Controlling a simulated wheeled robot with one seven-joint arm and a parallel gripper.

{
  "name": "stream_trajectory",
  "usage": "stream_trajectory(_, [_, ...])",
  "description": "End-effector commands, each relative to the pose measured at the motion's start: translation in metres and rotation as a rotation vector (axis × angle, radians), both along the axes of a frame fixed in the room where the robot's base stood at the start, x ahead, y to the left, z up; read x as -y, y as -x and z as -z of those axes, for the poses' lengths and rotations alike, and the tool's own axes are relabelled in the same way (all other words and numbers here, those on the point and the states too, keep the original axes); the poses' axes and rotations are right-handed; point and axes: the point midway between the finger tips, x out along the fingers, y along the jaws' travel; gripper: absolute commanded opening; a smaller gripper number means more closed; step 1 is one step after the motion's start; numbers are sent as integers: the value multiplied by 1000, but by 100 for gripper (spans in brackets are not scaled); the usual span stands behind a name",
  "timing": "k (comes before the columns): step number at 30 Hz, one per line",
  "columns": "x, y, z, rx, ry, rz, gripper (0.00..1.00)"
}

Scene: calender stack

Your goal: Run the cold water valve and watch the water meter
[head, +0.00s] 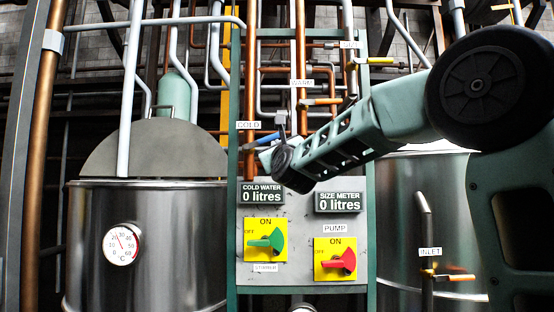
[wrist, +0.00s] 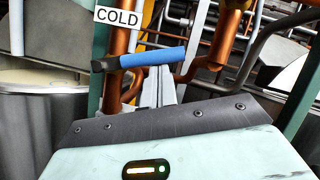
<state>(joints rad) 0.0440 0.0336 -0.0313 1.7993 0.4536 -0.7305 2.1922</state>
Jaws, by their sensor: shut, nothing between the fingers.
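The cold water valve has a blue lever handle (head: 265,139), just below the COLD label (head: 248,125) on a copper pipe. In the wrist view the blue handle (wrist: 153,57) lies nearly level across the picture. My gripper (wrist: 158,85) is shut and empty, its fingertips at the handle's lower edge; I cannot tell whether they touch it. In the head view my arm reaches in from the right, with its end beside the handle. The cold water meter (head: 262,194) reads 0 litres.
The size meter (head: 338,202) also reads 0 litres. Below the meters are a green stirrer switch (head: 266,240) and a red pump switch (head: 336,260). Steel tanks stand at left (head: 160,255) and right (head: 400,220). Yellow (head: 376,61) and orange (head: 321,101) handles sit above my arm.

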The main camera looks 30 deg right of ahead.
Motion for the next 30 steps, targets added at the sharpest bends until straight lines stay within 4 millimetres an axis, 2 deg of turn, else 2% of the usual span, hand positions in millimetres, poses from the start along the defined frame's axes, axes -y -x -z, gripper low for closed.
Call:
stream_trajectory(16, [-4, -2, -28, -175, 264, 1, 0])
stream_trajectory(30, [-6, -4, -34, -222, 333, 0, 0])
